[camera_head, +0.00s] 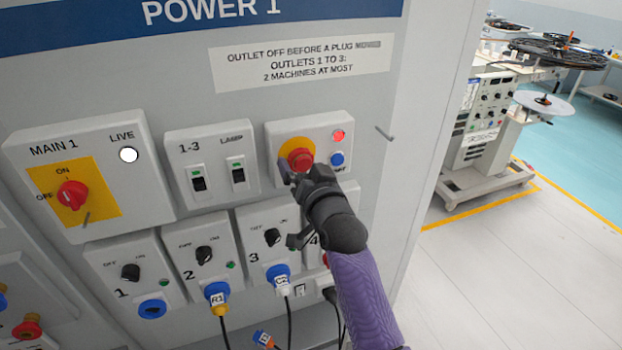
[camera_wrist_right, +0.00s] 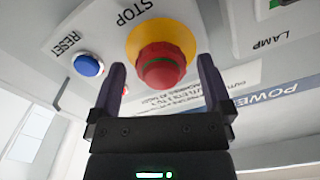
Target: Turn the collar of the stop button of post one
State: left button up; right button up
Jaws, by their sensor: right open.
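The red stop button (camera_head: 299,160) sits on a yellow disc on a small box of the panel marked POWER 1. In the right wrist view the stop button (camera_wrist_right: 161,66) shows a green ring around its red head, on the yellow disc (camera_wrist_right: 162,36) beside the word STOP. My right gripper (camera_head: 290,172) is at the button, its lower part covering some of the box. In the wrist view the right gripper (camera_wrist_right: 160,82) is open, its two fingers on either side of the red head. I cannot tell whether they touch it. My left gripper is not in view.
A blue reset button (camera_head: 337,159) and a lit red lamp (camera_head: 338,136) are beside the stop button. Switches 1-3 (camera_head: 199,183), the red MAIN 1 knob (camera_head: 72,195) and plugged outlets (camera_head: 217,294) surround it. Open floor (camera_head: 500,270) lies to the right.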

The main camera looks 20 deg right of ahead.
jog(key=s, duration=0.8)
jog(key=shift+d, duration=0.15)
jog(key=shift+s, duration=0.1)
jog(key=s+f+n+g, duration=0.3)
jog(key=s+f+g, duration=0.5)
jog(key=s, duration=0.5)
jog(key=s+f+n+g, duration=0.3)
jog(key=s+f+g, duration=0.5)
jog(key=s, duration=0.4)
notch_tip(320, 180, down, 27)
jog(key=b, duration=1)
jog(key=s+d+f+b, duration=0.1)
jog(key=s+f+b, duration=0.4)
jog(key=s+f, duration=0.3)
jog(key=s+d+f+g+b, duration=0.1)
jog(key=s+f+b, duration=0.5)
jog(key=f, duration=0.9)
jog(key=shift+s+d+f+n+h, duration=0.3)
jog(key=shift+s+d+f+h, duration=0.1)
jog(key=shift+s, duration=0.45)
